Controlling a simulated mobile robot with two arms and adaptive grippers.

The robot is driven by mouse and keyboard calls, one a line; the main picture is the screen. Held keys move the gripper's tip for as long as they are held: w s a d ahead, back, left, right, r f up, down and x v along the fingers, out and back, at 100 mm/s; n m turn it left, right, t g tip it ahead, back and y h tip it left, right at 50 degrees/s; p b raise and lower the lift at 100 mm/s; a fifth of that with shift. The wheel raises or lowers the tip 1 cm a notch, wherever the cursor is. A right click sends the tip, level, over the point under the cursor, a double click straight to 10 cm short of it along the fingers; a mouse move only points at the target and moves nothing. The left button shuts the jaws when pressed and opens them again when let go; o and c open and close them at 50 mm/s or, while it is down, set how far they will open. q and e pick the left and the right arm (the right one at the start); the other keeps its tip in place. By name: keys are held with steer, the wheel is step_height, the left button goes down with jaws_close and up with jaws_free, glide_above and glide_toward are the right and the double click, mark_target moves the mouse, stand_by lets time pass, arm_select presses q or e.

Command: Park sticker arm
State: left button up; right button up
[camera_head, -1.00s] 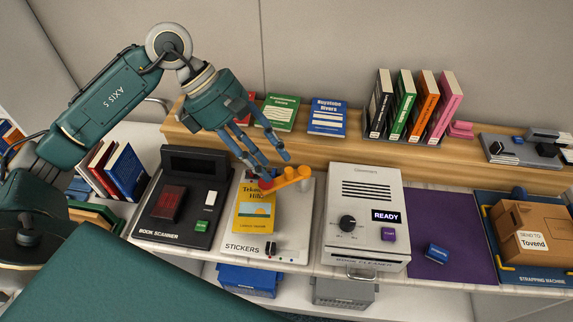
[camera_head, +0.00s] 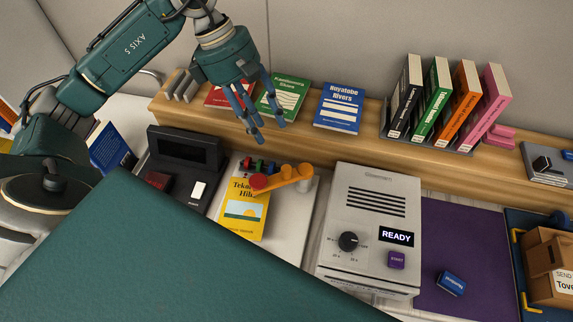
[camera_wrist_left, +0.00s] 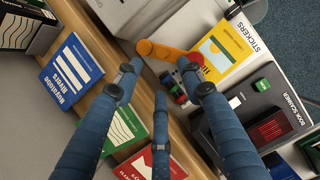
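The orange sticker arm (camera_head: 284,179) extends left from its pivot on the sticker machine (camera_head: 291,214). Its red knob (camera_head: 259,182) is over the upper edge of the yellow book (camera_head: 243,212) lying on the machine. My left gripper (camera_head: 258,128) is open and empty, fingers spread, above the wooden shelf and behind the sticker arm, apart from it. In the left wrist view, the orange arm (camera_wrist_left: 163,52) and yellow book (camera_wrist_left: 220,54) show beyond my fingers (camera_wrist_left: 158,85), which partly cover the knob. My right gripper is not in view.
Red (camera_head: 232,96), green (camera_head: 282,100) and blue (camera_head: 339,108) books lie on the shelf below and beside the gripper. The book scanner (camera_head: 185,150) stands left of the machine; the book cleaner (camera_head: 365,220), reading READY, stands right. Upright books (camera_head: 437,110) stand further right.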

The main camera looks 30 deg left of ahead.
mark_target(284, 168)
arm_select(q)
steer(key=x, duration=0.9)
steer(key=a+x, duration=0.1)
steer(key=x, duration=0.3)
steer(key=shift+f, duration=0.4)
steer(key=shift+d+f, duration=0.15)
steer(key=shift+f, duration=0.4)
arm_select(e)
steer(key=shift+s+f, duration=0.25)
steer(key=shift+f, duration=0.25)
arm_select(q)
jaws_close()
